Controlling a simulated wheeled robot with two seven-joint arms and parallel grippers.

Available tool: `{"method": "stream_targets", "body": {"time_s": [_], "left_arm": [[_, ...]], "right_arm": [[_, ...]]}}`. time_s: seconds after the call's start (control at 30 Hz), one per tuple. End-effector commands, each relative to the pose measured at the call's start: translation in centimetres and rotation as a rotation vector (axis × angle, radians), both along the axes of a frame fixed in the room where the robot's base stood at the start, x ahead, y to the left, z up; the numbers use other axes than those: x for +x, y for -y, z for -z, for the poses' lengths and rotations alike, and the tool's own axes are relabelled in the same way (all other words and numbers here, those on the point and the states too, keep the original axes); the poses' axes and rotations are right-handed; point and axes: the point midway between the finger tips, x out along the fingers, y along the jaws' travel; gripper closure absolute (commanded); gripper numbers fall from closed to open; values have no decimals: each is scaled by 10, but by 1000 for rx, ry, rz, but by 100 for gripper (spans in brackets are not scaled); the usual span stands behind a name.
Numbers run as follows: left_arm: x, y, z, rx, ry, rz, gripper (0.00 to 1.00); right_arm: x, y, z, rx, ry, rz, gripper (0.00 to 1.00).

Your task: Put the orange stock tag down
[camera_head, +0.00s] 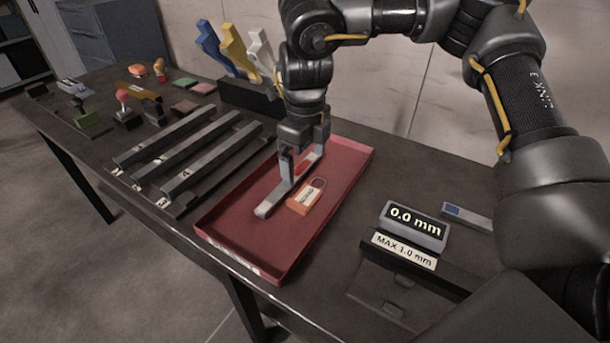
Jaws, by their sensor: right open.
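The orange stock tag (303,202), with a white label and a thin grey loop, lies flat in the red tray (240,247). A grey bar (268,207) with a red patch lies in the tray just left of the tag. My right gripper (303,171) points down over the bar, behind the tag, with its fingers apart. I cannot tell whether the fingers touch the bar. The tag is clear of the fingers. My left gripper is out of view.
A rack with several dark bars (210,163) stands left of the tray. A gauge reading 0.0 mm (415,224), above a "MAX 1.0 mm" plate (404,250), stands to the right. Blue, yellow and white upright tools (233,47) stand behind. The tray's front part is bare.

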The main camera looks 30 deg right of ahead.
Motion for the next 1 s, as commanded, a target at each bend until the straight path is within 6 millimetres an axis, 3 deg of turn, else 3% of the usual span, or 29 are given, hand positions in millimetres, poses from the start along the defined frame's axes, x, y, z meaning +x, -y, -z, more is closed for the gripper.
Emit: {"method": "stream_targets", "body": {"time_s": [0.1, 0.3, 1.0], "left_arm": [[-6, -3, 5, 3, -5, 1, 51], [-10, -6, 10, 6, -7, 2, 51], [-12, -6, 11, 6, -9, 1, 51]], "right_arm": [[0, 0, -21, 0, 1, 0, 2], [0, 0, -35, -1, 0, -1, 2], [0, 1, -36, -1, -1, 0, 2]]}}
